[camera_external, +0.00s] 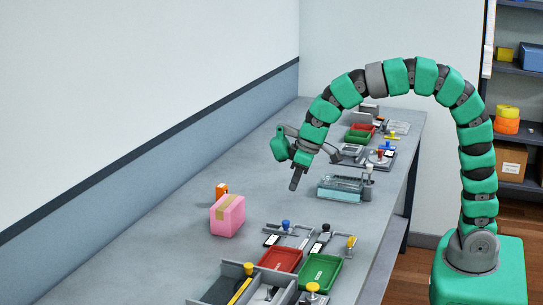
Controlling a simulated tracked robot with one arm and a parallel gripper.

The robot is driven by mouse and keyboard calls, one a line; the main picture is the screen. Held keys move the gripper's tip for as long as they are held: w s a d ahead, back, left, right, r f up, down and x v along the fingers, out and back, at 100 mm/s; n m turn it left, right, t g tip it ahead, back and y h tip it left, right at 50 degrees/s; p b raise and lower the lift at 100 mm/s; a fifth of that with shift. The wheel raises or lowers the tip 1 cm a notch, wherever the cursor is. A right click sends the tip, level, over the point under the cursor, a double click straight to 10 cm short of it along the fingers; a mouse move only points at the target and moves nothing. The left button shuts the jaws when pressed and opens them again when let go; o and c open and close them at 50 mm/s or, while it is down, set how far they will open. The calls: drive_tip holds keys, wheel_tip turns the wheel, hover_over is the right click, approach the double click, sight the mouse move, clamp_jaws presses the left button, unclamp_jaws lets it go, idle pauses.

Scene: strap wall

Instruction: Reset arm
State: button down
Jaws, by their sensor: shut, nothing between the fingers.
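My green arm arches up from its base at the right and bends down over the grey bench (180,262). My gripper (294,187) points down above the bench, left of a clear teal-tinted container (340,189). Its fingers are together and I see nothing held. It hangs apart from the objects on the bench.
A pink box (228,216) stands left of my gripper, with a small orange item (221,188) behind it. Red (281,260) and green (321,270) trays sit in front. More fixtures stand at the back. A shelf (520,70) is at the right. The left bench area is clear.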

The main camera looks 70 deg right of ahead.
drive_tip(key=shift+s+r, duration=0.15)
drive_tip(key=shift+r, duration=0.45)
